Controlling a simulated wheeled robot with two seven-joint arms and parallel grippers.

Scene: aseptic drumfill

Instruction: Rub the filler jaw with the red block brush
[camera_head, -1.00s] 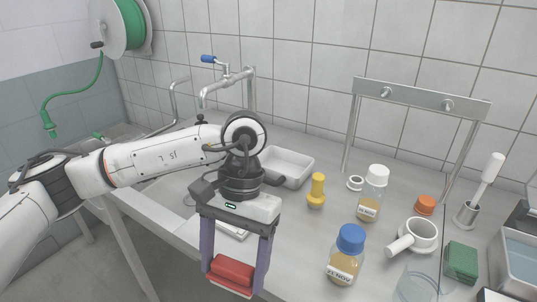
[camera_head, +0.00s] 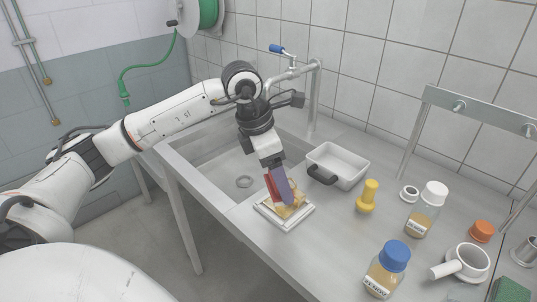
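My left gripper (camera_head: 278,187) comes down over the counter beside the sink and is shut on the red block brush (camera_head: 269,186). A purple-grey finger covers much of the brush, so only a red strip shows. Under and beside the fingers is a tan-yellow piece (camera_head: 296,211), which looks like the filler jaw, on a white square tray (camera_head: 283,226). The brush is at or just above this piece; I cannot tell whether they touch. My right gripper is not in view.
A white tub (camera_head: 345,163) with a dark handle stands close behind. The sink basin (camera_head: 225,171) lies to the left, with a tap behind.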

